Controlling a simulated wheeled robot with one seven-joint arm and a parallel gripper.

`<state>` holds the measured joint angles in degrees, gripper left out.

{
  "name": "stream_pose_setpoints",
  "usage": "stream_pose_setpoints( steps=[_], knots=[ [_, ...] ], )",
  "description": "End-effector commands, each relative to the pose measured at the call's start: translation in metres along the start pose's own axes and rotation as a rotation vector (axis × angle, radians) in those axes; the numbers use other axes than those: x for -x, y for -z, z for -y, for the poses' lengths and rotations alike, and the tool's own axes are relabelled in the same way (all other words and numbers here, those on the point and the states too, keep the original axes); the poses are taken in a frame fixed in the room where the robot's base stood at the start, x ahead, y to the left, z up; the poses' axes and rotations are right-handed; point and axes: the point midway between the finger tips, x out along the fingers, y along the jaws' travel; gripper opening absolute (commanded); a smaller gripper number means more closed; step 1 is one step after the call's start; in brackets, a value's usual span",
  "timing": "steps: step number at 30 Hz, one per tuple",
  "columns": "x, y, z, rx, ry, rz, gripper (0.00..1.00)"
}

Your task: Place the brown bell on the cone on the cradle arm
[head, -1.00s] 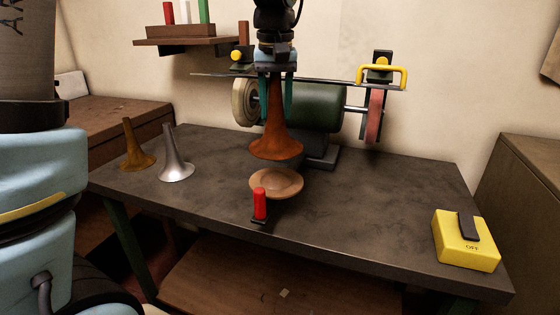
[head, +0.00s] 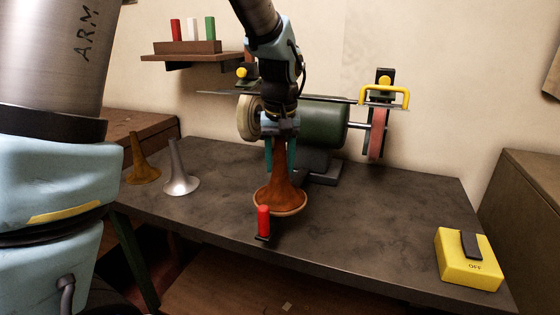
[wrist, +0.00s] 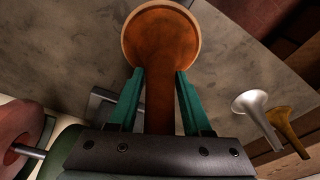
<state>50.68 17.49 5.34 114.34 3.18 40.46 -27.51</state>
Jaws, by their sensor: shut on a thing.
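The wrist view shows the bell (wrist: 165,50) between the fingertips (wrist: 160,76). I cannot make out a cone; any part under the bell is hidden. A red handle (head: 264,221) stands at the dish's front.
A silver bell (head: 180,172) and a dull brass bell (head: 142,164) stand at the bench's left. A green grinder (head: 322,124) is behind my gripper, with a yellow handle (head: 385,94) above its right wheel. A yellow OFF box (head: 468,265) sits front right.

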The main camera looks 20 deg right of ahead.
Motion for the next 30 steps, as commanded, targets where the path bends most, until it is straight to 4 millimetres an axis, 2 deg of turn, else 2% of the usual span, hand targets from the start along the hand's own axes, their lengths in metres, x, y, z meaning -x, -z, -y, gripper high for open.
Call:
stream_pose_setpoints(
  steps=[1, 9, 19, 23, 30],
  knots=[
    [-0.002, -0.001, 0.0, 0.0, 0.0, 0.001, 0.5],
    [-0.001, 0.0, 0.0, 0.0, 0.0, 0.001, 0.79],
    [0.005, 0.001, 0.0, 0.0, -0.001, -0.002, 0.79],
    [0.022, 0.001, -0.001, 0.0, -0.003, -0.005, 0.79],
    [0.072, 0.001, -0.001, 0.0, -0.003, -0.005, 0.79]
  ],
)
